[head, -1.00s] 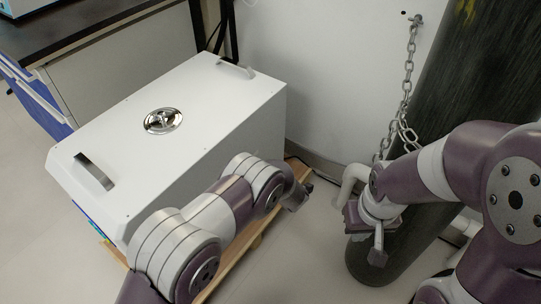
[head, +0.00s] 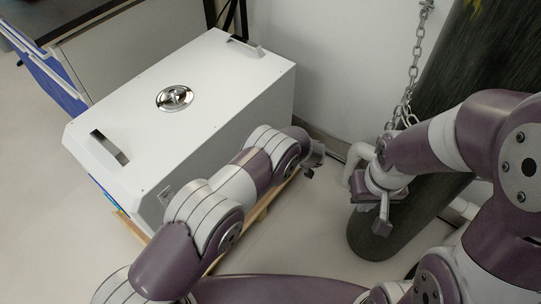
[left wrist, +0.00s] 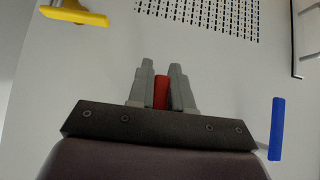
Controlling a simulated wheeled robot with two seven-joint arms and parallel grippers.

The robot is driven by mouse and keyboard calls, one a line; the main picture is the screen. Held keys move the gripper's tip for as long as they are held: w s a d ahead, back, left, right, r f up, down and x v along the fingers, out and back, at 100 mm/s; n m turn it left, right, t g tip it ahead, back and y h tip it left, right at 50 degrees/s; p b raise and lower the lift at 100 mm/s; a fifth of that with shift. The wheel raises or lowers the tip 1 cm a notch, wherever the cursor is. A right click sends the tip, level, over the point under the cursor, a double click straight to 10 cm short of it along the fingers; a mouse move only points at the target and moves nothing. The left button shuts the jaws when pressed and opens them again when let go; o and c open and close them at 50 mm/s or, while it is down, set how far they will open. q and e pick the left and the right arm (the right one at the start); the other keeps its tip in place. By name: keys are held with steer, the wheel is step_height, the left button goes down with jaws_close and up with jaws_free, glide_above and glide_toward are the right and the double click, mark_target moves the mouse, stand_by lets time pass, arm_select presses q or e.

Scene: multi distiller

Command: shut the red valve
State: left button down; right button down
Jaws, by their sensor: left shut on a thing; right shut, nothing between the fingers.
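The red valve (left wrist: 161,92) shows in the left wrist view as a narrow red handle on a pale panel. My left gripper (left wrist: 162,72) has its grey fingers on both sides of the red handle and is shut on it. In the head view my left gripper (head: 314,157) is at the right side of the white box, and the red valve is hidden there. My right gripper (head: 383,212) is shut and empty, in front of the dark gas cylinder.
The white box (head: 215,85) stands on a wooden pallet. A yellow handle (left wrist: 75,15) and a blue handle (left wrist: 277,128) flank the red one on the panel. A chain (head: 414,75) and the dark cylinder (head: 385,236) stand at right. Open floor lies between box and cylinder.

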arm_select(q)
steer(key=shift+s+a, duration=0.1)
stand_by(0.5)
steer(key=c, duration=1.1)
jaws_free()
steer(key=p+v, duration=0.5)
steer(key=v, duration=0.7)
steer(key=shift+d+r, duration=0.25)
